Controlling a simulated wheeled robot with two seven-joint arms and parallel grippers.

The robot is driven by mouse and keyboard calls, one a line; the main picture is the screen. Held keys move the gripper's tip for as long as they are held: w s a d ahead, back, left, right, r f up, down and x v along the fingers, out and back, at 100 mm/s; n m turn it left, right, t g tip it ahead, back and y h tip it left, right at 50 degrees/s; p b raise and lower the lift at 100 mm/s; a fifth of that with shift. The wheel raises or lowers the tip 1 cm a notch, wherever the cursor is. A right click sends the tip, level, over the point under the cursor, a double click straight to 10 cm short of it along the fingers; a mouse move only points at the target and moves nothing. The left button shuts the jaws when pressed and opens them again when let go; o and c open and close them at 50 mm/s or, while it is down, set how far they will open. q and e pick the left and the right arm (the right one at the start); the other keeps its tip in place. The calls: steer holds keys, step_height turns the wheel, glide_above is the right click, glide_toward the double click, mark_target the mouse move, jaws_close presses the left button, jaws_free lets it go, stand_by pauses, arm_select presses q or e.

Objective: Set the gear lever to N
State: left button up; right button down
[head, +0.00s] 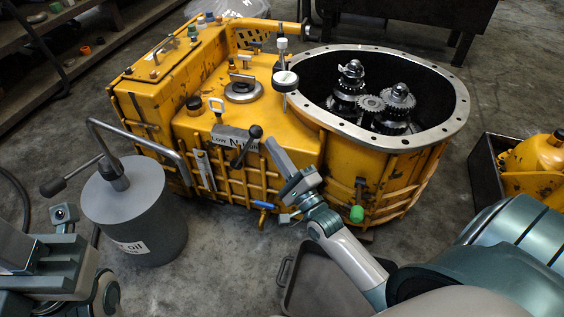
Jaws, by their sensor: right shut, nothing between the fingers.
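The gear lever (246,147) is a thin dark rod with a black knob on the front of the yellow transmission housing (297,133). It leans up and to the right. A grey plate (229,137) behind it reads "Low" and "N"; the knob stands right of the N, over the plate's right part, and hides lettering there. My right gripper (273,146) is shut and empty, its tips just right of the knob; I cannot tell whether they touch it. Parts of my left arm show at the lower left; its gripper (22,250) is too cut off to read its jaws.
A grey oil can (140,212) with a long bent handle stands left of the housing. The open round bell (440,122) holds several gears. A dark tray (325,278) lies on the floor below my right forearm. A box with a yellow part (540,152) is at right.

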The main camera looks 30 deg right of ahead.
steer(key=shift+w+r, duration=0.2)
steer(key=shift+w, duration=0.3)
